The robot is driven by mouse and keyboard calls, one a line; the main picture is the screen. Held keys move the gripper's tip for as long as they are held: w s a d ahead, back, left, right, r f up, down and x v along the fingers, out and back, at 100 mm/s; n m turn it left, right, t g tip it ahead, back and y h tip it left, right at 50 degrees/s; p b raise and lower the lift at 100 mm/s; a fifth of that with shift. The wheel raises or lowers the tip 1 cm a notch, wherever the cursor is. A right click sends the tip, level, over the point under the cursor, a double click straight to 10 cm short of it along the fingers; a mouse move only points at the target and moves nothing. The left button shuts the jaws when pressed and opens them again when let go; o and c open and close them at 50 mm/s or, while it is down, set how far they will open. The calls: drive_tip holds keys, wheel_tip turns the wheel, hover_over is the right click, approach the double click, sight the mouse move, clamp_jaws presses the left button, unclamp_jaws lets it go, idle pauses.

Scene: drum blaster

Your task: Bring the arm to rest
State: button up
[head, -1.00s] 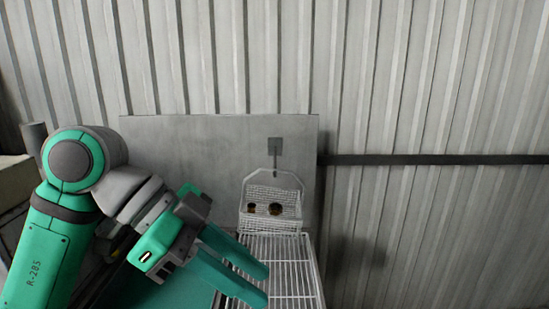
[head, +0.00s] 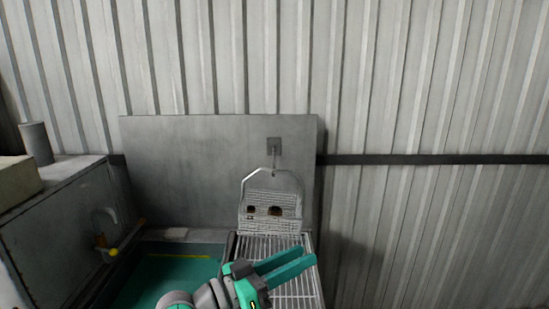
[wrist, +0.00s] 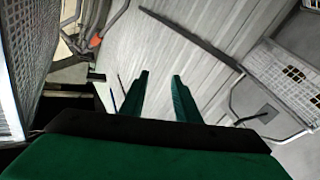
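My gripper (head: 297,259) is low in the head view, in front of the white wire rack, with its two green fingers pointing right and slightly up. In the wrist view the two fingers (wrist: 159,78) stand apart with a gap between them and nothing held. The gripper is open and empty. Most of my arm is below the head view's lower edge.
A wire basket (head: 271,197) with dark round items hangs from a hook on a grey panel (head: 190,165). The wire rack (head: 290,293) stands below it. A grey cabinet (head: 60,225) and green surface (head: 180,275) are at left. A corrugated wall is behind.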

drive_tip(key=s+f+n+t+y, duration=0.3)
drive_tip(key=f+n+y, duration=0.15)
drive_tip(key=f, duration=0.55)
drive_tip(key=s+f+n+t+y, duration=0.2)
drive_tip(key=f+n+y, duration=0.25)
drive_tip(key=f, duration=0.55)
drive_tip(key=s+f+n+t+y, duration=0.3)
drive_tip(key=f+n+y, duration=0.15)
drive_tip(key=f, duration=0.55)
drive_tip(key=s+a+f+m+g+y, duration=0.1)
drive_tip(key=s+a+f+m, duration=0.1)
drive_tip(key=s, duration=1.3)
drive_tip(key=s+a+f+m+g+y, duration=0.1)
drive_tip(key=s+a+f+m+y, duration=0.1)
drive_tip(key=s, duration=1.3)
drive_tip(key=shift+s+a+m, duration=0.15)
drive_tip(key=shift+a+m, duration=0.15)
drive_tip(key=shift+m, duration=0.05)
